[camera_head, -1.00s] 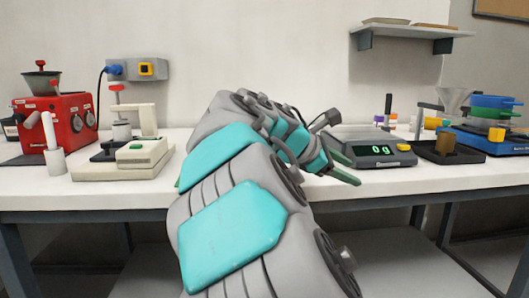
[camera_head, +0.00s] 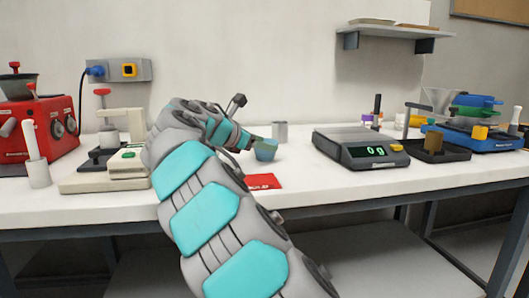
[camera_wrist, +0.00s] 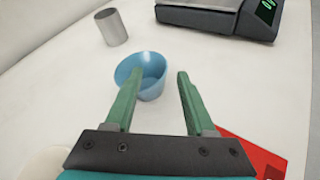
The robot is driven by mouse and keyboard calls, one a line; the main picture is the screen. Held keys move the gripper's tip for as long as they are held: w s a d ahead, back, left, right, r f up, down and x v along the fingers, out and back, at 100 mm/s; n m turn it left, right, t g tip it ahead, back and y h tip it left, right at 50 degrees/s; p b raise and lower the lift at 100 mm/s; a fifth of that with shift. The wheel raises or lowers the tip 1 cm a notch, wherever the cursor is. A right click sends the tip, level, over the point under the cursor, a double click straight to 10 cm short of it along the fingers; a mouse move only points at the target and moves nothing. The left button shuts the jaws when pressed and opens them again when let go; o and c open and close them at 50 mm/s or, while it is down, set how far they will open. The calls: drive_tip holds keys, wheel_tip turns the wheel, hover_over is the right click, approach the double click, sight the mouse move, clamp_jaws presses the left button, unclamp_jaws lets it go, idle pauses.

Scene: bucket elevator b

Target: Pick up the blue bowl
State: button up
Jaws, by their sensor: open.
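The blue bowl (camera_wrist: 152,84) stands on the white table between and just beyond my fingertips in the wrist view. Its near rim is lower and it looks tilted in that view. In the head view the blue bowl (camera_head: 266,150) is small and partly hidden by my fingers. My gripper (camera_wrist: 156,80) is open, with one green finger at each side of the bowl. I cannot tell if a finger touches it. In the head view my gripper (camera_head: 258,145) reaches in from the left.
A grey metal cup (camera_wrist: 111,27) stands behind the bowl. A scale (camera_head: 360,148) reading 0 g is to the right. A red flat item (camera_head: 262,181) lies near the table's front. A white-and-green device (camera_head: 120,165) and red machine (camera_head: 40,130) stand left.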

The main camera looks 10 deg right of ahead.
sight(272, 152)
drive_tip(key=x, duration=0.4)
drive_tip(key=shift+w+d+f, duration=0.1)
drive_tip(key=shift+d, duration=0.05)
clamp_jaws()
idle(0.5)
